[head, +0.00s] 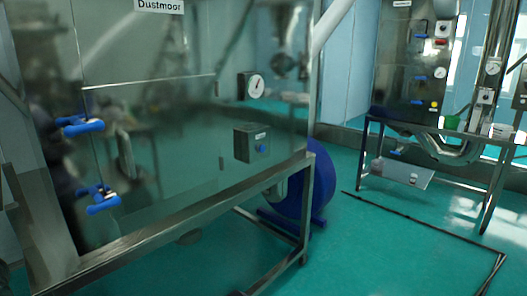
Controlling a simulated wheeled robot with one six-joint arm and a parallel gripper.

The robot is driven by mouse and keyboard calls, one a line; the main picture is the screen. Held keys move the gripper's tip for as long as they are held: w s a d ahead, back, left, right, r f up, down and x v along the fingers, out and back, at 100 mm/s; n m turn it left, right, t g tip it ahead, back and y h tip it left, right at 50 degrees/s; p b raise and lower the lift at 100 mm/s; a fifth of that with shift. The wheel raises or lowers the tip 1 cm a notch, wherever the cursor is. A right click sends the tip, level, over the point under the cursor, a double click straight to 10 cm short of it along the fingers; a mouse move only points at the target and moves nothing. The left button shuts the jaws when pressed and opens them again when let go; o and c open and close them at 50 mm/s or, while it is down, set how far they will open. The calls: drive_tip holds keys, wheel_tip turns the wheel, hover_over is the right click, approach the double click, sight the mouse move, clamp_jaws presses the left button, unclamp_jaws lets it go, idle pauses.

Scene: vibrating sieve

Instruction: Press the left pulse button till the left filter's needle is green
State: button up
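The left cabinet, labelled "Dustmoor" (160,5), is a large shiny metal housing (150,180) on a steel frame. A round white gauge (256,87) sits on its right part. Its needle is too small to tell which colour zone it is in. Below the gauge is a grey box (244,137) with a blue round button (263,148) and a small label too small to read. My gripper is not in view.
Two blue handles (83,126) (103,203) stick out from the cabinet's left side. A blue round blower housing (318,185) stands behind the frame. A second metal machine (405,60) on a stand is at the right. Green floor (370,250) is open between them, with a dark strip.

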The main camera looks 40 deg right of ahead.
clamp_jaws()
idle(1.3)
